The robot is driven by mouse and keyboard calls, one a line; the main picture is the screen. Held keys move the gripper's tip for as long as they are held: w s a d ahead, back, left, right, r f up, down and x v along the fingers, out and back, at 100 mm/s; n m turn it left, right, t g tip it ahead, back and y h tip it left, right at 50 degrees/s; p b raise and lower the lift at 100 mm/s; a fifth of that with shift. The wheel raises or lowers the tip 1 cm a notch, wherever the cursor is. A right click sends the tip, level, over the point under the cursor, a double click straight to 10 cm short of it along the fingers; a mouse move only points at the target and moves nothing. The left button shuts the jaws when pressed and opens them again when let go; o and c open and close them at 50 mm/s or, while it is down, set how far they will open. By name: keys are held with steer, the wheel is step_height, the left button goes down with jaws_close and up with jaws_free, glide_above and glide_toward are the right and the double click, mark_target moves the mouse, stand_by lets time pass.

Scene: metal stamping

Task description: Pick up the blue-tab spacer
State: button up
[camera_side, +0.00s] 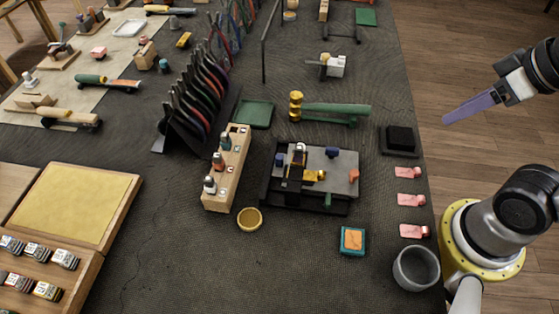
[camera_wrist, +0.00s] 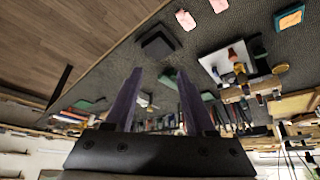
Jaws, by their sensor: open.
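Two small blue pieces show on the dark fixture plate in the side view, one at its left (camera_side: 280,159) and one near its back edge (camera_side: 332,152). I cannot tell which is the blue-tab spacer. The fixture plate (camera_side: 342,163) also carries a brass-yellow piece (camera_side: 314,176), an orange tab (camera_side: 354,175) and a green tab (camera_side: 328,200). My gripper (camera_side: 447,119) is raised off the table's right edge, well away from the fixture. Its purple fingers are apart with nothing between them in the wrist view (camera_wrist: 158,74). The fixture is small and tilted there (camera_wrist: 223,65).
A black block (camera_side: 400,139), several pink tags (camera_side: 411,199) and a grey cup (camera_side: 416,267) line the right edge. A green-handled mallet (camera_side: 335,110) lies behind the fixture. A wooden stamp holder (camera_side: 237,149) and tool rack (camera_side: 180,118) stand left. The front-centre mat is mostly clear.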

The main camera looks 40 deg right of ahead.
steer(key=w+a+r+n+g, duration=0.1)
steer(key=w+a+r+n, duration=0.1)
steer(key=w+r, duration=0.4)
steer(key=n+g, duration=0.5)
steer(key=n, duration=0.2)
glide_above(279, 156)
steer(key=s, duration=0.1)
step_height(279, 156, down, 12)
steer(key=shift+s+f, duration=0.1)
steer(key=shift+f, duration=0.1)
steer(key=shift+w+f, duration=0.2)
steer(key=shift+f, duration=0.7)
steer(key=shift+w+f, duration=0.15)
steer(key=shift+f, duration=0.7)
steer(key=shift+w+f, duration=0.2)
steer(key=shift+f, duration=0.7)
